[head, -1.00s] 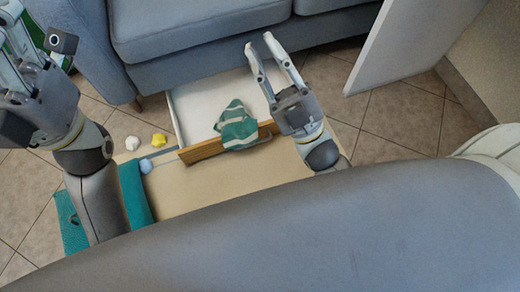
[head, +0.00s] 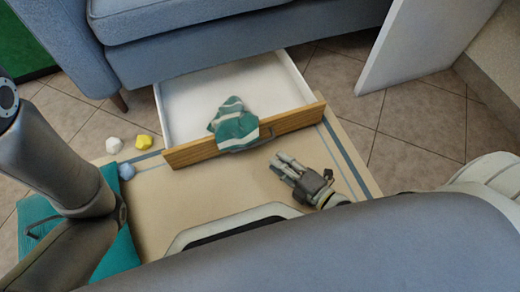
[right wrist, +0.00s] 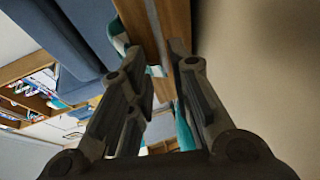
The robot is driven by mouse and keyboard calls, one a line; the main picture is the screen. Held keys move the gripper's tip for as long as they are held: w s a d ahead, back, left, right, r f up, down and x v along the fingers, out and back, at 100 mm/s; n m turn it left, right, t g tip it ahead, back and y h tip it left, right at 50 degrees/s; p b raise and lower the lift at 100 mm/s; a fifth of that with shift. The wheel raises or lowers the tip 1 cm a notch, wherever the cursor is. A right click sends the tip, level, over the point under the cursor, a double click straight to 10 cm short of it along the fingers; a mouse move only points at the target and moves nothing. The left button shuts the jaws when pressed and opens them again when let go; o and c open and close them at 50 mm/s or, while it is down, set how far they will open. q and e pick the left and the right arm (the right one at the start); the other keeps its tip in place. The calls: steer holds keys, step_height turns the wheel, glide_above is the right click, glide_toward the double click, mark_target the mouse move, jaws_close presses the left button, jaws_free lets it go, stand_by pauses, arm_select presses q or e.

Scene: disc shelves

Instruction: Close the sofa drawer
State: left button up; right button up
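The sofa drawer (head: 185,105), a white box with a wooden front (head: 190,153), stands pulled out from under the blue-grey sofa (head: 200,62). My right gripper (head: 275,165) is low in front of the wooden front, right of the cloth, with no clear contact. In the right wrist view its fingers (right wrist: 158,65) are apart, with the wooden front and cloth beyond them. My left arm shows at the left, but its gripper is out of frame.
A beige rug (head: 190,195) with a grey border lies before the drawer. White, yellow (head: 144,141) and blue lumps lie at its left, near a teal cloth (head: 120,250). A white panel (head: 420,45) stands right of the sofa. Tiled floor is clear right of the drawer.

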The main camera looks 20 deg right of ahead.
steer(key=b+x, duration=0.4)
steer(key=x, duration=0.3)
steer(key=shift+w+a+f, duration=0.1)
steer(key=shift+w+f, duration=0.05)
steer(key=shift+f, duration=0.05)
steer(key=shift+w+a, duration=0.25)
steer(key=shift+w, duration=0.25)
steer(key=shift+c, duration=0.3)
jaws_close()
